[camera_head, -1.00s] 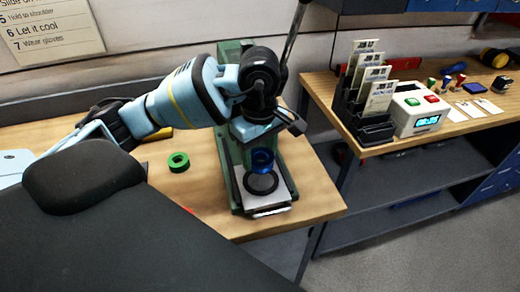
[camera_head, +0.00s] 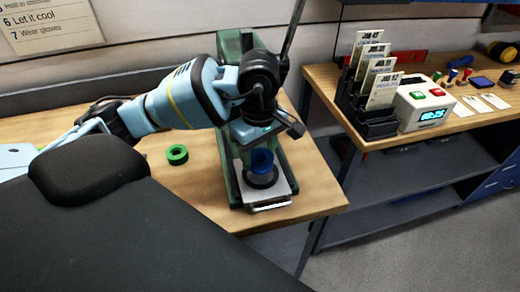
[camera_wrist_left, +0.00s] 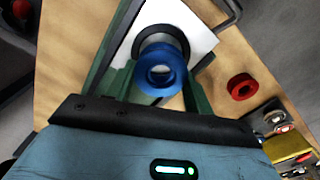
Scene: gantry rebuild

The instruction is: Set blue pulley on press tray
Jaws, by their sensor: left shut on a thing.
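The blue pulley (camera_head: 262,160) is between the fingers of my left gripper (camera_head: 262,150), which is shut on it. It is just above the dark ring on the press tray (camera_head: 282,188), a pale plate at the foot of the green press. The left wrist view shows the pulley (camera_wrist_left: 160,72) overlapping the near part of the ring, with the white tray (camera_wrist_left: 186,20) behind. Whether the pulley touches the ring I cannot tell. My gripper hides part of the press. My right gripper is not in view.
The green press column (camera_head: 232,48) stands close behind my left arm. A green pulley (camera_head: 177,155) lies on the bench to the left. The left wrist view shows a red pulley (camera_wrist_left: 241,87). A second bench at right holds a card rack (camera_head: 370,100) and a timer box (camera_head: 425,107).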

